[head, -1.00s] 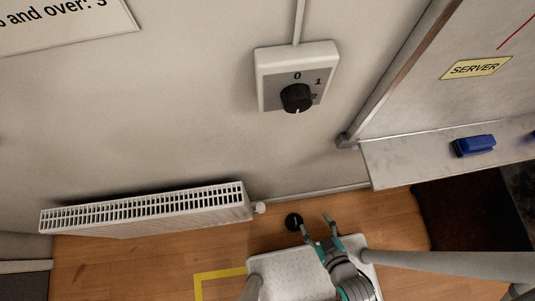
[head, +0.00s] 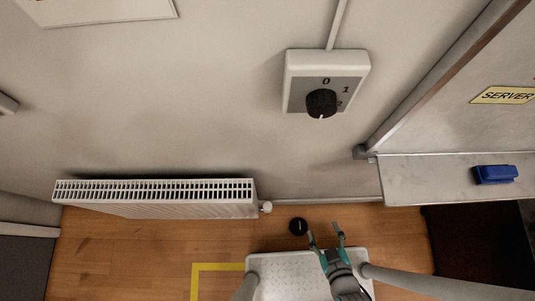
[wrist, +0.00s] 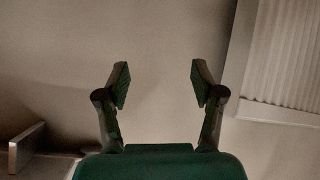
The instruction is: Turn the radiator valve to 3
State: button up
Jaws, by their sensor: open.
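At the right end of the white radiator (head: 160,196) in the head view is a small white fitting (head: 266,207). Right of it, low down, is a round black knob-like piece (head: 298,226). I cannot tell whether this is the valve's dial or how it is mounted, and no numbers are readable on it. My gripper (head: 325,232) is open and empty, just right of the black piece and apart from it. In the wrist view my gripper (wrist: 159,75) shows both fingers spread with bare wall between them. The ribbed radiator (wrist: 290,60) is at the right there.
A wall box (head: 352,62) above carries a black knob (head: 321,103) with 0, 1 and 2 visible. At right, a ledge (head: 420,178) holds a blue block (head: 495,174) below a board with a SERVER label (head: 503,95). Yellow tape (head: 215,267) marks the wooden floor.

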jog(key=w+a+f+n+g+y, duration=0.1)
jog(key=w+a+f+n+g, duration=0.15)
jog(key=f, duration=0.55)
jog(key=w+a+f+n+g+y, duration=0.1)
jog(key=w+a+f+n+g, duration=0.2)
jog(key=f, duration=0.4)
jog(key=n+g+y, duration=0.1)
jog(key=n+g, duration=0.4)
jog(key=n, duration=0.3)
send_near(268, 206)
jog(key=shift+y, duration=0.3)
jog(key=x, duration=1)
jog(key=shift+d+f, duration=0.15)
jog(key=shift+f, duration=0.3)
jog(key=c, duration=1.1)
jog(key=shift+m, duration=0.35)
jog(key=shift+c, duration=0.2)
